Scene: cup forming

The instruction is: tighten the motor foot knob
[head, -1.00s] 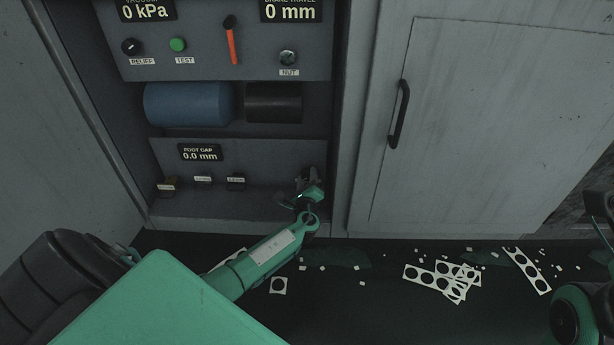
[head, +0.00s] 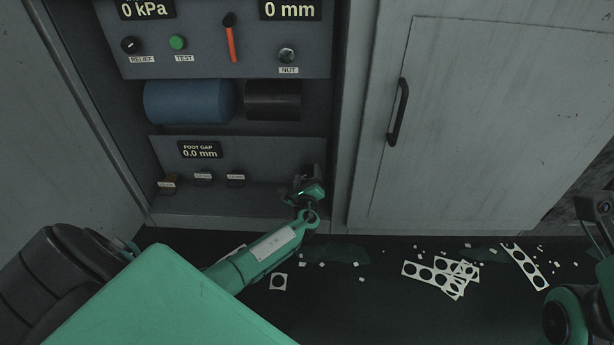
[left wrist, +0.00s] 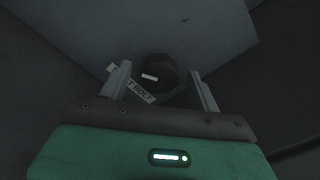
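The motor foot knob (left wrist: 162,72) is a dark, round knob with a small pale mark, in the left wrist view. A label (left wrist: 140,92) ending in "T BOLT" lies in front of it, partly covered. My left gripper (left wrist: 163,88) is open, with one finger on each side of the knob and a gap visible on both sides. I cannot tell whether the fingertips reach past its face. In the head view my left gripper (head: 308,190) is at the right end of the lower panel and hides the knob. The foot gap display (head: 200,150) reads 0.0 mm.
Several small labelled parts (head: 203,178) sit along the lower panel's left side. A blue cylinder (head: 188,102) and a black cylinder (head: 272,102) lie above. A closed cabinet door with a handle (head: 398,112) stands to the right. Punched scrap strips (head: 440,275) litter the dark floor.

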